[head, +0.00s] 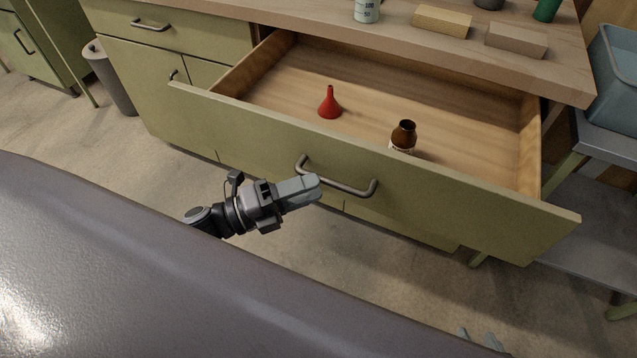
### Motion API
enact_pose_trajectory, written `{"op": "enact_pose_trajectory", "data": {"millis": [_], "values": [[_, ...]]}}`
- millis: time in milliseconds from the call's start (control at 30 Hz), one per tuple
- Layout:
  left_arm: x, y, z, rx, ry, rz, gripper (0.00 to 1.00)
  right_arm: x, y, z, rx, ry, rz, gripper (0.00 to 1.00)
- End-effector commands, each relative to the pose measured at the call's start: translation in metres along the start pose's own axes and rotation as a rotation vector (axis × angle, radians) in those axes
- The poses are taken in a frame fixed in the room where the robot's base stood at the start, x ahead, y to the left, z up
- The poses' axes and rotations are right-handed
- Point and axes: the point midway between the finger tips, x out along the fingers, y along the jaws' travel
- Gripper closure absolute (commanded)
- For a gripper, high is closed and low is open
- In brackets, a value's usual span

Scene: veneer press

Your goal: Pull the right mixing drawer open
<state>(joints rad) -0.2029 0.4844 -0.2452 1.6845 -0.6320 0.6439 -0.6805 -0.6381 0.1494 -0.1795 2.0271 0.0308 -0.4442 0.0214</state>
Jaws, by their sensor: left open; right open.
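The right mixing drawer (470,205) is pulled far out of the olive-green bench, its wooden inside open to view. Its bar handle (345,187) is on the front panel. A red funnel (329,105) and a brown bottle (403,136) stand inside the drawer. My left gripper (314,188) is open, with its fingertips close to the left part of the handle. I cannot tell whether they touch it. Only the fingertips of my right gripper (480,340) show at the bottom edge, open and away from the drawer.
A shut drawer (185,32) is at the left. Wooden blocks (441,22) and a white bottle (367,10) stand on the benchtop (420,52). A bin (110,80) is on the left; a blue-grey tub (615,85) sits on a side table at right.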

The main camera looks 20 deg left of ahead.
Motion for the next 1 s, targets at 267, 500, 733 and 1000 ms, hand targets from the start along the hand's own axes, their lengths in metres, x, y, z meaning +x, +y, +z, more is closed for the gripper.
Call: {"op": "enact_pose_trajectory", "data": {"millis": [267, 500, 733, 1000], "values": [[-0.036, 0.001, 0.000, 0.001, 0.000, 0.001, 0.60, 0.002, -0.001, 0.000, 0.007, 0.002, -0.002, 0.57], [-0.041, 0.000, 0.000, 0.001, 0.000, 0.000, 0.60, 0.002, -0.002, 0.000, 0.007, 0.002, -0.003, 0.57], [-0.041, 0.000, 0.000, 0.001, 0.000, 0.000, 0.60, 0.002, -0.002, 0.000, 0.007, 0.002, -0.003, 0.57], [-0.039, -0.004, 0.002, -0.058, -0.044, 0.006, 0.60, -0.003, -0.001, -0.005, 0.000, 0.001, -0.003, 0.57]]}}
